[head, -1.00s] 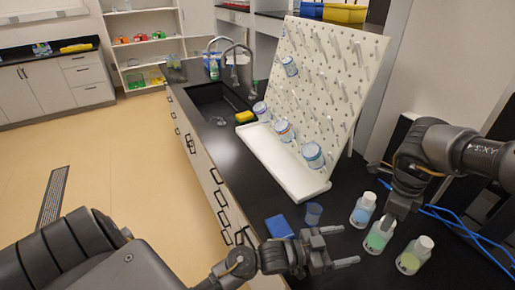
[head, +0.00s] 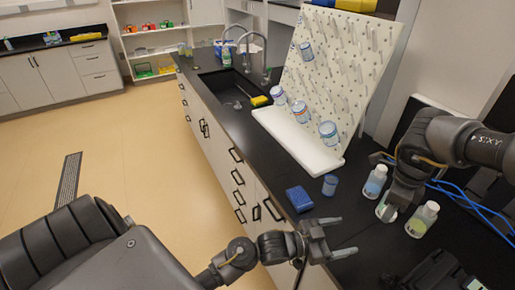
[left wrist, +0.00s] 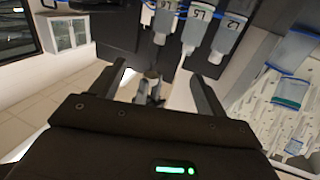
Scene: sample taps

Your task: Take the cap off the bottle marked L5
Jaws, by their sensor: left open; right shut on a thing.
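Three bottles stand in a row on the black counter in the head view. The middle one, with a pale label (head: 386,212), is the bottle marked L5, whose label also shows in the left wrist view (left wrist: 201,15). My right gripper (head: 390,204) comes down on its top and is shut there, hiding the cap. The bottle looks upright on the counter. My left gripper (head: 337,238) is open and empty, in front and to the left of the bottles. Its two fingers (left wrist: 158,72) stand apart with nothing between them in the left wrist view.
A blue-liquid bottle (head: 374,182) and a yellow-green one (head: 422,221) flank L5 closely. A blue box (head: 299,199) and a small blue cup (head: 330,185) stand near the counter's front edge. A pegboard rack (head: 325,75) with a white tray (head: 290,135) is behind. Blue cables lie at right.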

